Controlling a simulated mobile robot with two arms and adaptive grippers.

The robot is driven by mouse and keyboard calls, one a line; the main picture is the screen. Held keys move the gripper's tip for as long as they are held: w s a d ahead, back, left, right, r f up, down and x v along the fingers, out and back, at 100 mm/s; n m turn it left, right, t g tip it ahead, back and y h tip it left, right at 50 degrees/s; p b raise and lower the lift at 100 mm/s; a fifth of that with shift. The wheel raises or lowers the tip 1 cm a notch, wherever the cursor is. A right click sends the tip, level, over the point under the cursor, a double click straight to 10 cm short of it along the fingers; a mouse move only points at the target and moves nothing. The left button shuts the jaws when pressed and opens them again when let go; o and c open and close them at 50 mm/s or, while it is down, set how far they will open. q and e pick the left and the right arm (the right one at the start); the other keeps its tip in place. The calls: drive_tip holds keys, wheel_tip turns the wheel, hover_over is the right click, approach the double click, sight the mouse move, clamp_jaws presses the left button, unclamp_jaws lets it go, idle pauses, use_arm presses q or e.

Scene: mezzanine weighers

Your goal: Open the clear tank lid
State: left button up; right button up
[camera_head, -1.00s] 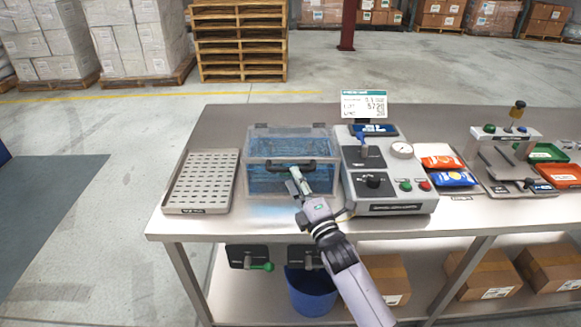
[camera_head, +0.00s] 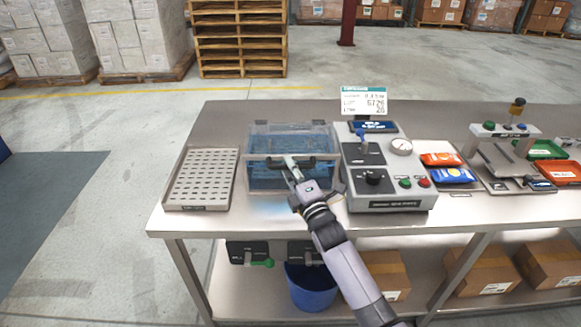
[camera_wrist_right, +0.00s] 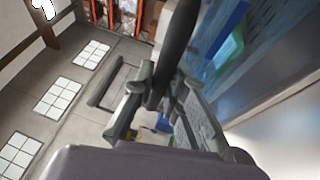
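The clear tank (camera_head: 265,180) stands on the bench, with blue contents showing through its walls. A dark bar handle (camera_head: 322,160) runs along the lid's front. My right gripper (camera_head: 291,167) is at the handle, left of its middle. In the right wrist view the dark handle (camera_wrist_right: 180,45) passes between the two fingers of my right gripper (camera_wrist_right: 164,92), which appear closed on it. The tank's blue side (camera_wrist_right: 235,50) is beyond. My left gripper is not in view.
A perforated metal tray (camera_head: 202,178) lies left of the tank. A control box (camera_head: 390,200) with knob, buttons and gauge stands close on the right, with a display (camera_head: 364,103) behind. Red and blue packets (camera_head: 453,175) lie further right. A blue bucket (camera_head: 311,290) is under the bench.

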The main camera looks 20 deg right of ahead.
clamp_jaws()
idle(0.4)
